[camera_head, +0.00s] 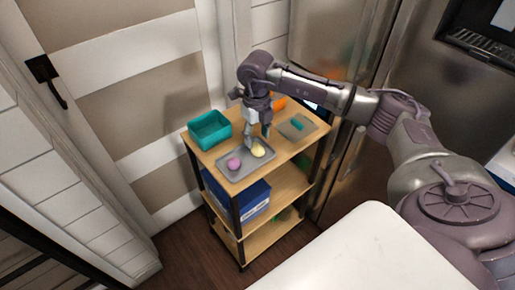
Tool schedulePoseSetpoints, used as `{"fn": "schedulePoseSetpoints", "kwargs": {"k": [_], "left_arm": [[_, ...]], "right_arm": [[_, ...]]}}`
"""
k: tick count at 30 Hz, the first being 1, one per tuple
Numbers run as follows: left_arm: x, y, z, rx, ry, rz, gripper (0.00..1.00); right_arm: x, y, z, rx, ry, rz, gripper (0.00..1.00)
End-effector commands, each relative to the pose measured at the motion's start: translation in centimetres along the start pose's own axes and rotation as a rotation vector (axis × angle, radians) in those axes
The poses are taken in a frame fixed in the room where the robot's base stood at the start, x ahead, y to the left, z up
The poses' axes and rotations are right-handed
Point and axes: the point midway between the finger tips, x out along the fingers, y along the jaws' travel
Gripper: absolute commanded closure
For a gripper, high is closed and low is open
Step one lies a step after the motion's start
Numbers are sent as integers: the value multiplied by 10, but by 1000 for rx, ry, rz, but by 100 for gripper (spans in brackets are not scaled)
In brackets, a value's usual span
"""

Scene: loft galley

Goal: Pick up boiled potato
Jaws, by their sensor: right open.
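The boiled potato (258,150) is a small pale yellow lump on a grey tray (241,173) on the top of a wooden shelf cart. My right gripper (260,140) points down right above the potato, with its fingers open around or just over it. I cannot tell whether the fingers touch it. A pink-purple round item (234,163) lies on the same tray, to the left of the potato. My left gripper is not in view.
A teal bin (210,130) stands at the cart top's left. A grey board (297,127) with a teal item lies at the right, and an orange item (279,103) behind. A blue box (254,202) sits on the shelf below. A steel refrigerator (420,90) stands at right.

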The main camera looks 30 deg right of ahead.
Motion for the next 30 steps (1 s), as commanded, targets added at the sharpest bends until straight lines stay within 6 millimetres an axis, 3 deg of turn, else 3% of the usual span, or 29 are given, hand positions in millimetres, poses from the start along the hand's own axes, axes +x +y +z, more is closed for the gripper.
{"fn": "schedulePoseSetpoints", "kwargs": {"k": [10, 19, 27, 30], "left_arm": [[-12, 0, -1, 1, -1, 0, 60], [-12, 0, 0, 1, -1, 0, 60], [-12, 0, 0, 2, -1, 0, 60], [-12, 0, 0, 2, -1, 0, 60]], "right_arm": [[46, -2, 0, 0, 4, 2, 49], [51, -2, 1, 0, 1, 1, 49], [50, -2, 1, 0, 1, 2, 92], [50, -2, 1, 0, 1, 1, 92]]}}
